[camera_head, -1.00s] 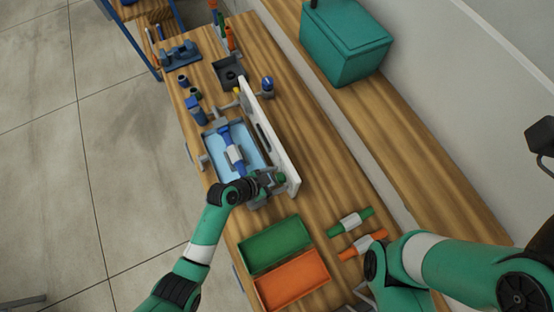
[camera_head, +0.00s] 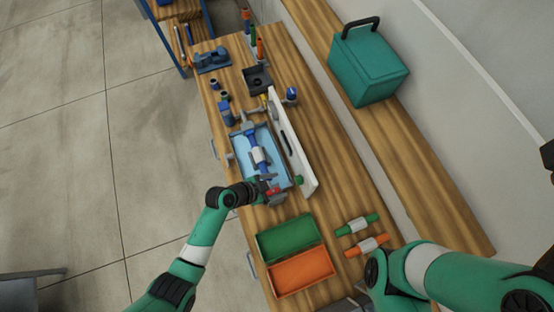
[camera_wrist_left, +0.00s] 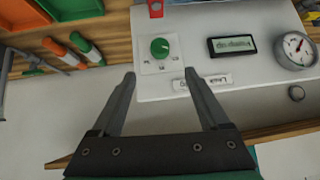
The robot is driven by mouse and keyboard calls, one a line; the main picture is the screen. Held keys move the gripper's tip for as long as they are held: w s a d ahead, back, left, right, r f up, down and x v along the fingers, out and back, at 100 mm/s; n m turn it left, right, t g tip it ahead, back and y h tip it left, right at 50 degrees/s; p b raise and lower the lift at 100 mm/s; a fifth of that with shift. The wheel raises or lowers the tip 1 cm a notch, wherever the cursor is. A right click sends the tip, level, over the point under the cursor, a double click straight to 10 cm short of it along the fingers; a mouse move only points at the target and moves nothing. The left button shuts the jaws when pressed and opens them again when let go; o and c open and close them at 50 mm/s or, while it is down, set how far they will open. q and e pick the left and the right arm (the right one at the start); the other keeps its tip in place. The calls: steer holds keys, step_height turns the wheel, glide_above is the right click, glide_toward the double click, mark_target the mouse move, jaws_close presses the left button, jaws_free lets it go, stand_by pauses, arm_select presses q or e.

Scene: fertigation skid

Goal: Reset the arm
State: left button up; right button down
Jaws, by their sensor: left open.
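My left gripper (camera_head: 268,190) is over the near end of the blue tray, left of the white panel (camera_head: 292,140). In the left wrist view it is open (camera_wrist_left: 160,82), with nothing between its fingers. Beyond the fingertips is the panel's green knob (camera_wrist_left: 160,47), apart from them. The knob also shows in the head view (camera_head: 299,181). A small red part (camera_head: 273,190) shows beside the gripper. My right arm comes in at the lower right; its gripper is mostly hidden or cut off at the bottom edge.
The blue tray (camera_head: 241,145) holds a blue and white filter-like assembly (camera_head: 258,155). A green tray (camera_head: 288,237) and an orange tray (camera_head: 302,272) lie nearer, beside green (camera_head: 357,224) and orange (camera_head: 367,245) cartridges. A teal box (camera_head: 368,70) stands on the back ledge. A gauge (camera_wrist_left: 295,50) is on the panel.

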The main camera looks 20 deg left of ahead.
stand_by(0.4)
arm_select(q)
steer(key=w+r+m+t, duration=0.1)
steer(key=w+r+t, duration=0.1)
steer(key=w+r, duration=0.5)
steer(key=w+a+r+t, duration=0.1)
steer(key=w+r+t, duration=0.15)
steer(key=r, duration=0.75)
steer(key=w+r+m+t, duration=0.1)
steer(key=w+r+t, duration=0.1)
steer(key=w+r, duration=0.55)
step_height(320, 180, up, 17)
steer(key=a+t, duration=0.2)
steer(key=t, duration=0.2)
steer(key=s+a+r+n+t, duration=0.1)
steer(key=s+a+r+t, duration=0.15)
steer(key=r, duration=0.75)
steer(key=s+a+r+n+t, duration=0.1)
steer(key=s+r+n+t, duration=0.2)
steer(key=r, duration=0.8)
steer(key=s+a+r+n+t+y, duration=0.4)
steer(key=s+r+n, duration=0.3)
steer(key=s+r, duration=0.3)
steer(key=shift+s+a+r+t, duration=0.35)
steer(key=shift+s+t, duration=0.25)
steer(key=shift+s, duration=1.1)
